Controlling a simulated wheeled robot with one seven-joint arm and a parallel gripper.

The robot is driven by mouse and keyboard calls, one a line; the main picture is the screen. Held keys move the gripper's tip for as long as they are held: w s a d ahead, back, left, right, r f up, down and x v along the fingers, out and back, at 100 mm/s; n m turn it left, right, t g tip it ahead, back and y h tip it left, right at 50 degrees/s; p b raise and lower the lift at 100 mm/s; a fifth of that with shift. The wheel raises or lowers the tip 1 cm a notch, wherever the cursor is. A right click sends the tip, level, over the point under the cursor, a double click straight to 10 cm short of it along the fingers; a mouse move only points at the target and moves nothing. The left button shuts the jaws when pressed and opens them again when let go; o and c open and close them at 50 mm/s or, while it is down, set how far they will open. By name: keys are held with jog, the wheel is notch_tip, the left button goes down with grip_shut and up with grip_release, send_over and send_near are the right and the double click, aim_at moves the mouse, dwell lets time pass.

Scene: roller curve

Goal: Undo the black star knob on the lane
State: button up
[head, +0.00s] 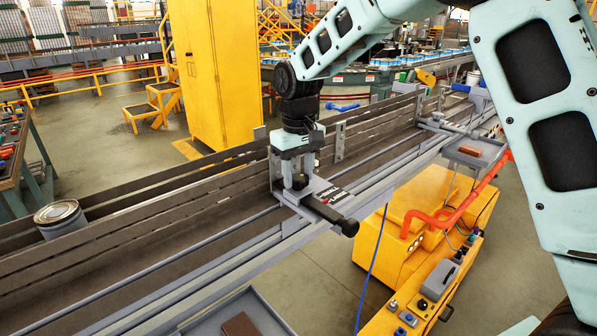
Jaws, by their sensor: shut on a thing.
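The black star knob (299,181) sits on a grey bracket plate (284,194) on the lane's near rail. My gripper (297,176) points straight down over it, with its fingers around the knob. The fingers are shut on the knob and partly hide it. A black handle with a rounded end (346,225) sticks out from the same bracket toward the front right, beside a small label with red and black print.
A metal can (60,218) stands in the lane at the left. A yellow cabinet (219,70) rises behind the lane. A yellow machine with an orange pipe (430,217) is in front at the right. Small trays hang along the near rail, one holding a brown block (241,325).

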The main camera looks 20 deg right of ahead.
aim_at(298, 177)
jog(key=n, duration=0.5)
jog(key=shift+s+f+n+p, duration=0.15)
jog(key=shift+f+n+p, duration=0.1)
jog(key=shift+n+p, duration=0.45)
jog(key=shift+n, duration=1.7)
jog(key=o, duration=1)
jog(key=shift+r, duration=0.1)
jog(key=shift+r, duration=0.2)
notch_tip(298, 177, up, 17)
jog(key=b, duration=0.4)
